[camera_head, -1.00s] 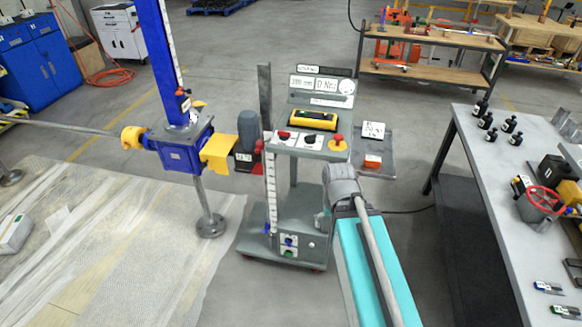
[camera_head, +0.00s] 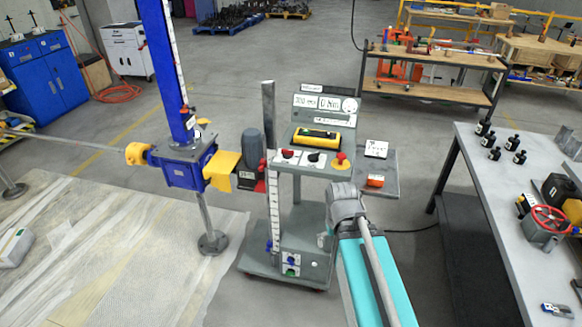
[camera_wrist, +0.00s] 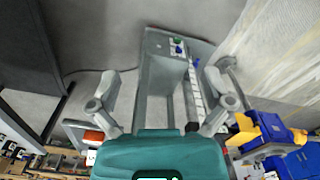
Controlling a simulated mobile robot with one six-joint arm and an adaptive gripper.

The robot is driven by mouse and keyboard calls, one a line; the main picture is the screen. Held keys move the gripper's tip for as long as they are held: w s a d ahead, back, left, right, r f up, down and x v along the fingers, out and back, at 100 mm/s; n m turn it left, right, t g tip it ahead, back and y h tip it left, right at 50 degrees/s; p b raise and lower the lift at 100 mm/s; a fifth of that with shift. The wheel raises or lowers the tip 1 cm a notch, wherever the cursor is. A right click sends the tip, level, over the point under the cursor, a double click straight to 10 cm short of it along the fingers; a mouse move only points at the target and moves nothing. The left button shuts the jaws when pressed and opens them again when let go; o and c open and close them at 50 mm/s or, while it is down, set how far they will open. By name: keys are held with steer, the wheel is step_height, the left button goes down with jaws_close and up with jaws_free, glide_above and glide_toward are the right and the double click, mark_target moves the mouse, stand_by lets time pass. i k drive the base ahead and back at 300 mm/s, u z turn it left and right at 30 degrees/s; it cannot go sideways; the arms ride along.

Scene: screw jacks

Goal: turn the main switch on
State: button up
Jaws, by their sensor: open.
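A grey wheeled control cart (camera_head: 305,240) stands ahead of me. Its sloped top panel (camera_head: 312,168) bears a red knob (camera_head: 288,154), a black knob (camera_head: 314,157) and a red mushroom button (camera_head: 340,158) on yellow. A low box on the cart has a blue knob (camera_head: 291,260) and a green one (camera_head: 290,272); both show upside down in the wrist view, blue (camera_wrist: 179,50) and green (camera_wrist: 178,41). I cannot tell which is the main switch. My gripper (camera_head: 343,208) is at the cart's right front, apart from the knobs. In the wrist view its fingers (camera_wrist: 162,92) are spread and empty.
A blue screw jack (camera_head: 186,165) with a yellow coupling stands left of the cart, joined to its motor. A workbench (camera_head: 480,190) is at the right. A cable runs along the floor behind my arm. The floor in front of the cart is clear.

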mark_target(287, 154)
steer(key=k, duration=1.3)
steer(key=u, duration=0.4)
steer(key=i, duration=1.95)
steer(key=z, duration=0.45)
